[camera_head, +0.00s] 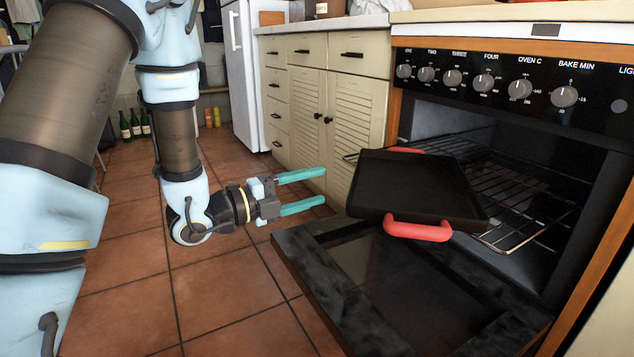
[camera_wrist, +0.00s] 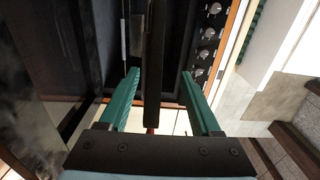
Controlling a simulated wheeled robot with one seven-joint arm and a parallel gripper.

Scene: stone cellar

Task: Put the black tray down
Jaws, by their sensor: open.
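The black tray (camera_head: 415,185) is shallow and rectangular, with red handles on its near and far sides. It lies at the front of the wire oven rack (camera_head: 530,190) and juts out over the lowered oven door (camera_head: 400,300). I cannot tell how fully the rack supports it. My gripper (camera_head: 324,185) is open and empty, left of the tray and apart from it, its teal fingers pointing towards it. In the wrist view, the tray (camera_wrist: 154,50) shows nearly edge-on as a dark strip, lined up between the fingers, with a bit of red near its lower end.
The oven's knob panel (camera_head: 510,85) runs above the opening. Cream cabinets (camera_head: 325,115) stand behind my gripper, with a white fridge (camera_head: 243,75) farther back. Several bottles (camera_head: 135,124) stand by the back wall. The tiled floor (camera_head: 220,290) left of the door is clear.

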